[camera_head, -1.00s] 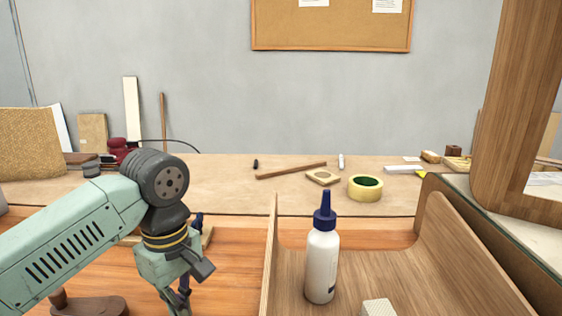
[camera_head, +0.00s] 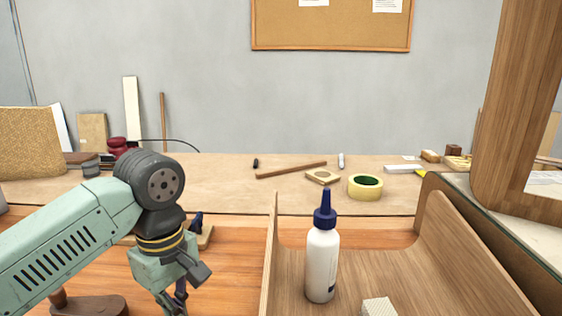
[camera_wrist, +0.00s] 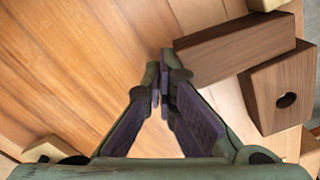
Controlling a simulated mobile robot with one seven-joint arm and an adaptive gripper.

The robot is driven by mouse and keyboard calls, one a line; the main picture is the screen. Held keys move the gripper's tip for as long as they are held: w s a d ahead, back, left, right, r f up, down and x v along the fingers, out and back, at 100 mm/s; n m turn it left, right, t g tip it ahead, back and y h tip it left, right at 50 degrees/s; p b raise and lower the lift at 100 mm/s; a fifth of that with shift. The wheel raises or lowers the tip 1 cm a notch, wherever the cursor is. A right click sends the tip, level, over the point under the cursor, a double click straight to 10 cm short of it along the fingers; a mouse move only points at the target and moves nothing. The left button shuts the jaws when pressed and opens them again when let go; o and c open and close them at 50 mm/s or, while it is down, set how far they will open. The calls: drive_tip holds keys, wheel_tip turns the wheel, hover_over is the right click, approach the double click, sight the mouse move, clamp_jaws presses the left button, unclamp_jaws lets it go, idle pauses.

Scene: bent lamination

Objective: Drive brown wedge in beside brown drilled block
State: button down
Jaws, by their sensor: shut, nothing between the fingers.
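The brown wedge (camera_wrist: 232,50) lies at the upper middle right of the wrist view, a dark brown bar. The brown drilled block (camera_wrist: 282,90), with a round dark hole, stands to its right, very close to or touching it. My gripper (camera_wrist: 160,82) is shut and empty, its fingertips just left of the wedge's near left end; I cannot tell whether they touch it. In the head view my gripper (camera_head: 181,298) is low at the left, its tips cut off by the frame's lower edge. The wedge and block are not visible there.
A white glue bottle (camera_head: 321,265) with a blue cap stands in a bent wooden tray-like piece (camera_head: 440,260). A tape roll (camera_head: 365,187) lies on the bench behind. Pale wood pieces show at the wrist view's edges. Bare wood (camera_wrist: 60,70) lies left of my fingers.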

drive_tip(key=shift+s+a, duration=0.15)
drive_tip(key=shift+s, duration=0.6)
drive_tip(key=shift+s+a, duration=0.1)
drive_tip(key=shift+s, duration=0.6)
drive_tip(key=shift+s+f+b, duration=0.15)
drive_tip(key=shift+s+b, duration=0.25)
drive_tip(key=shift+b, duration=0.25)
idle(2.1)
drive_tip(key=shift+w, duration=0.1)
drive_tip(key=shift+w, duration=0.7)
wheel_tip(320, 180, up, 7)
drive_tip(key=p, duration=0.4)
drive_tip(key=shift+r, duration=0.2)
